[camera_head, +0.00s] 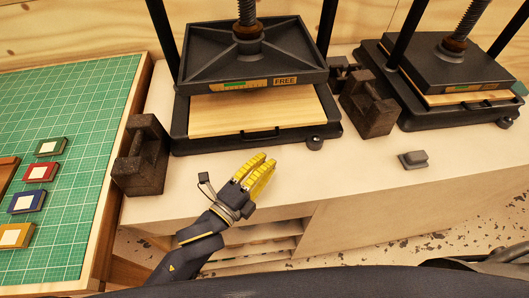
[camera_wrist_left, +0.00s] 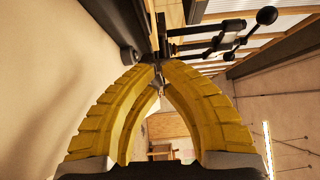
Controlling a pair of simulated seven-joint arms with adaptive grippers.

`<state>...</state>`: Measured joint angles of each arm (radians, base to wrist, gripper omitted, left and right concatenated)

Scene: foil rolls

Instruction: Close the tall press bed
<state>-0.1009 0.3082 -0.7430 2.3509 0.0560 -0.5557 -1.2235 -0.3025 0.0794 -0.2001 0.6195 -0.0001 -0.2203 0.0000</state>
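The left press (camera_head: 250,57) has its dark platen raised well above a pale wooden bed board (camera_head: 225,117). The board shows in front of the platen, and a dark handle (camera_head: 261,134) sits on the bed's front edge. The platen's front carries a FREE label. The right press (camera_head: 440,62) has its platen lower, close over its board (camera_head: 470,97). My left gripper (camera_head: 268,160) is in front of the left press, just short of the handle and apart from it. In the left wrist view its yellow fingers (camera_wrist_left: 159,66) arch together at the tips, with nothing visibly held. My right gripper is not in view.
Dark heavy blocks with handles stand left of the left press (camera_head: 142,165) and between the presses (camera_head: 368,105). A small grey block (camera_head: 413,160) lies on the bench (camera_head: 345,175). A green cutting mat (camera_head: 70,100) with coloured squares is at the left.

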